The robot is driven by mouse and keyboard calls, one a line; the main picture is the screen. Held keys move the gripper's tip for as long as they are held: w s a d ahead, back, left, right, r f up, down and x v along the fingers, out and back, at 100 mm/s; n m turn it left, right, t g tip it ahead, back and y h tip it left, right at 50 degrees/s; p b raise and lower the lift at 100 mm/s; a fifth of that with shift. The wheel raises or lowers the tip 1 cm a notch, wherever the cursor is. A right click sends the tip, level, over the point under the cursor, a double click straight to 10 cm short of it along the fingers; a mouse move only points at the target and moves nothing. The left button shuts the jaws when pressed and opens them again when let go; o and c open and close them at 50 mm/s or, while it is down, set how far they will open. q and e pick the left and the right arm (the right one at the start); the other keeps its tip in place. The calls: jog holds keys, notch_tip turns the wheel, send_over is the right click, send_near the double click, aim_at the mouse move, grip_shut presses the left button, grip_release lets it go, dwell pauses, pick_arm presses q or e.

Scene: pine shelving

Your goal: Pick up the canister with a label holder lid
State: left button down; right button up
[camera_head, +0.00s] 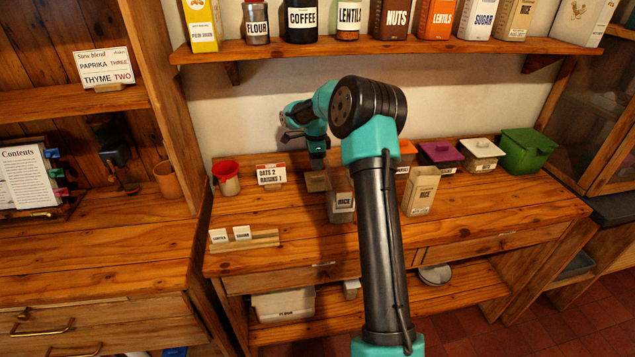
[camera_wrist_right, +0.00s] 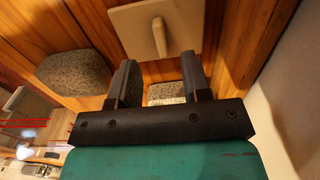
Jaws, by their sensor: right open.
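My right gripper (camera_head: 317,161) points down over the back of the counter, at a small beige container (camera_head: 316,181). In the right wrist view the gripper (camera_wrist_right: 163,76) is open, its two dark fingers apart. A pale speckled surface (camera_wrist_right: 166,91) shows between and below them; I cannot tell whether they touch it. Past the fingertips is a square beige lid (camera_wrist_right: 130,28) with a raised ridge. I cannot tell which canister has the label holder lid. A grey canister labelled RICE (camera_head: 341,206) stands beside the gripper, partly hidden by my arm. My left gripper is not in view.
A tan RICE box (camera_head: 420,191), lidded tubs (camera_head: 440,153) and a green bin (camera_head: 527,151) stand to the right. A red-rimmed cup (camera_head: 227,178) and OATS sign (camera_head: 270,175) are left. The upper shelf (camera_head: 400,46) holds several labelled containers. The counter's front right is clear.

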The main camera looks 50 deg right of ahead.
aim_at(318, 179)
jog(key=shift+f, duration=0.45)
jog(key=shift+s+d+f, duration=0.1)
jog(key=shift+f, duration=1.2)
jog(key=shift+s+d+f, duration=0.1)
jog(key=shift+f, duration=1.2)
grip_shut()
